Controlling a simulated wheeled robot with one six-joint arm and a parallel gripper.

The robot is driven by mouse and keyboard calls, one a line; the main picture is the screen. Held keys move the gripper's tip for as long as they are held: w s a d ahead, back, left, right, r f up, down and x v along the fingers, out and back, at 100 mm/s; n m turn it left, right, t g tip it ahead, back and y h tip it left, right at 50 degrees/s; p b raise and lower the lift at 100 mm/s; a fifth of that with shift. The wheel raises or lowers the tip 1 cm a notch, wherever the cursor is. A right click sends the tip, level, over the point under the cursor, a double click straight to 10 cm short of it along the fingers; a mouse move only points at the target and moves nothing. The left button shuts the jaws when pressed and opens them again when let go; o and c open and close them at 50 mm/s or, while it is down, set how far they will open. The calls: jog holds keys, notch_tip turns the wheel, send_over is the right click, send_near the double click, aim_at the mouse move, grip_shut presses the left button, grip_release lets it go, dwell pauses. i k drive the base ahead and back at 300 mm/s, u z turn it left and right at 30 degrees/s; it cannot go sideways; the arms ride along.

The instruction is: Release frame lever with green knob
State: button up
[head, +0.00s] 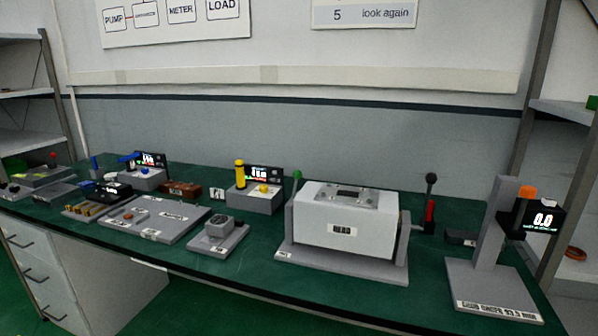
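A green knob (297,174) shows in the head view. It stands upright just behind the left end of a large white box-shaped unit (332,240). Its lever below the knob is mostly hidden by the unit and the grey frame (289,222) at that end. The unit sits in this grey frame on a flat base plate on the green bench. At the right end, another lever with a black knob (431,178) and a red part stands upright. My gripper is not in view.
Right of the unit, a tall grey stand (489,240) carries a display reading 0.0 and an orange block. Left are a small grey block (220,230), a flat grey panel (160,217) and a yellow-knobbed device (255,195).

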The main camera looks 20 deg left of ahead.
aim_at(297, 174)
jog(key=u, duration=0.5)
jog(key=k, duration=0.6)
jog(key=u, duration=1.05)
jog(key=i, duration=1.35)
jog(key=z, duration=1)
jog(key=i, duration=0.45)
jog(key=z, duration=0.5)
